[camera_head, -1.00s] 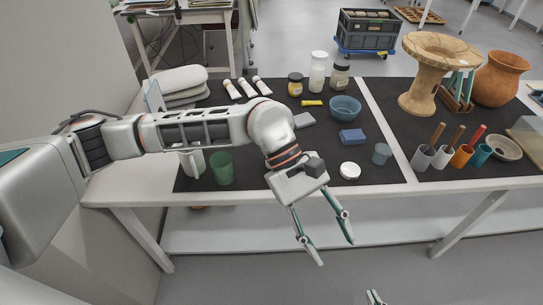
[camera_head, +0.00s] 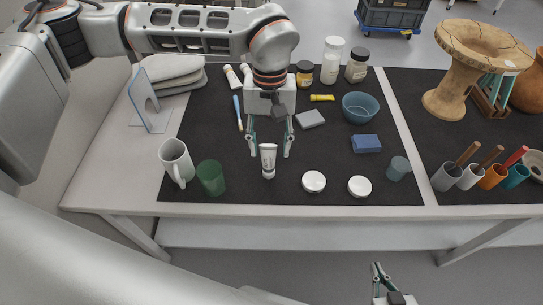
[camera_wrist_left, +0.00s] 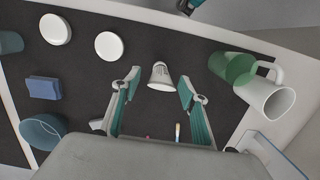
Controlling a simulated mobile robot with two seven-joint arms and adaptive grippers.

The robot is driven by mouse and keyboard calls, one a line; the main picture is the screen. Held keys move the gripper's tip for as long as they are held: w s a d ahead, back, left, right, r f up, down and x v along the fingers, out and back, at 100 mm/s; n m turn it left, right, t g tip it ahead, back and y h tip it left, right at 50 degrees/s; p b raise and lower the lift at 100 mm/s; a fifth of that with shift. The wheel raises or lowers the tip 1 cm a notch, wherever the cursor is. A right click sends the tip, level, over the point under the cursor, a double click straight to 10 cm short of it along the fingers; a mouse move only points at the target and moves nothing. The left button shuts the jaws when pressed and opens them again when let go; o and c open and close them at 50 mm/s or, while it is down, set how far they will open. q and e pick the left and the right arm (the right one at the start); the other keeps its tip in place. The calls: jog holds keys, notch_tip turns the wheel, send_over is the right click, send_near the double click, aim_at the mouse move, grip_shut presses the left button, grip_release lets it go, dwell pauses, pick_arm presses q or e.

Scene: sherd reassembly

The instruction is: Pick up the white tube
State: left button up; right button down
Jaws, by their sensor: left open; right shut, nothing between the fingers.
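A white tube (camera_head: 268,161) stands or lies on the dark mat near the table's front; its exact pose is hard to tell. My left gripper (camera_head: 269,152) is open above the mat, with one finger on each side of the tube and gaps between. In the left wrist view the tube (camera_wrist_left: 160,76) shows between the two spread fingertips (camera_wrist_left: 161,82). Two more white tubes (camera_head: 232,77) (camera_head: 246,73) lie at the back, partly beside my left wrist. My right gripper (camera_head: 379,276) is shut and empty, low in front of the table.
A white mug (camera_head: 176,163) and green cup (camera_head: 211,178) stand left of the tube. Two white lids (camera_head: 314,182) (camera_head: 360,186) lie to its right. A grey block (camera_head: 310,119), blue block (camera_head: 366,144) and blue bowl (camera_head: 360,108) sit farther right. Bare mat surrounds the tube.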

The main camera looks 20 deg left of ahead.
aim_at(269, 158)
pick_arm(q)
jog(key=shift+s+f, duration=0.3)
jog(key=shift+f, duration=0.6)
notch_tip(269, 158, down, 5)
jog(key=shift+w+a+f, duration=0.1)
jog(key=shift+w+a, duration=0.05)
jog(key=c, duration=1.2)
